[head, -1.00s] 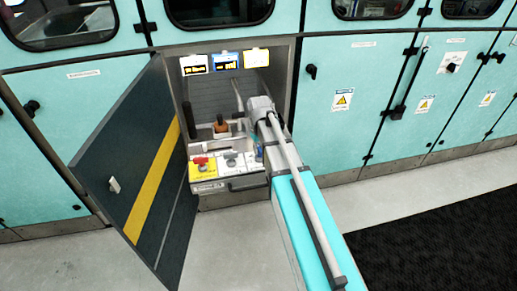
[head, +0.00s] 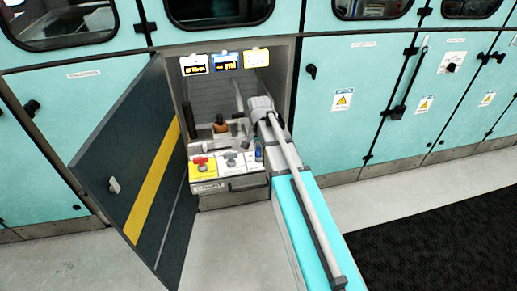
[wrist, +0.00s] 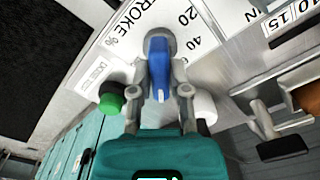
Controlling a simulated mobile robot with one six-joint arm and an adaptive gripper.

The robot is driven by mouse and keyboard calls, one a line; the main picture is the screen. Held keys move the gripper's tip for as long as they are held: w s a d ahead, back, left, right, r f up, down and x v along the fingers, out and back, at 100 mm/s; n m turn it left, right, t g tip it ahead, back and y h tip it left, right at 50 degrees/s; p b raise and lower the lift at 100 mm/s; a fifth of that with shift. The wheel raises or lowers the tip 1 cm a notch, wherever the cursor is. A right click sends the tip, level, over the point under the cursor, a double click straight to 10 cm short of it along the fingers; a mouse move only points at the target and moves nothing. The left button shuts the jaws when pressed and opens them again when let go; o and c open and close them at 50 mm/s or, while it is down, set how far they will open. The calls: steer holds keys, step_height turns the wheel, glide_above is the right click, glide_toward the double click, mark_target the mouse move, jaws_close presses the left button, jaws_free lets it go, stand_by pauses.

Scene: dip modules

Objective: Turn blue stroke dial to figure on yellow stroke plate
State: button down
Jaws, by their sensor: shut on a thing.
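The blue dial (wrist: 158,68) sits on a white scale plate (wrist: 122,38) lettered STROKE % with the figures 20 and 40. Its knob points down in the wrist view. My gripper (wrist: 159,92) has one finger on each side of the dial and is shut on it. In the head view my gripper is largely hidden behind my own arm, at the right of the open cabinet. A small yellow-framed plate (head: 257,58) hangs at the top right of the cabinet opening. Its figure is too small to read.
A green button (wrist: 110,100) is close left of my fingers. A lever with a dark grip (wrist: 282,146) is at the lower right. A yellow panel with a red knob (head: 203,168) is on the cabinet's front ledge. The open door (head: 135,170) stands on the left.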

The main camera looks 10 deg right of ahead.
steer(key=m, duration=0.4)
steer(key=shift+m, duration=0.3)
steer(key=m, duration=0.5)
stand_by(0.4)
steer(key=c, duration=0.6)
jaws_free()
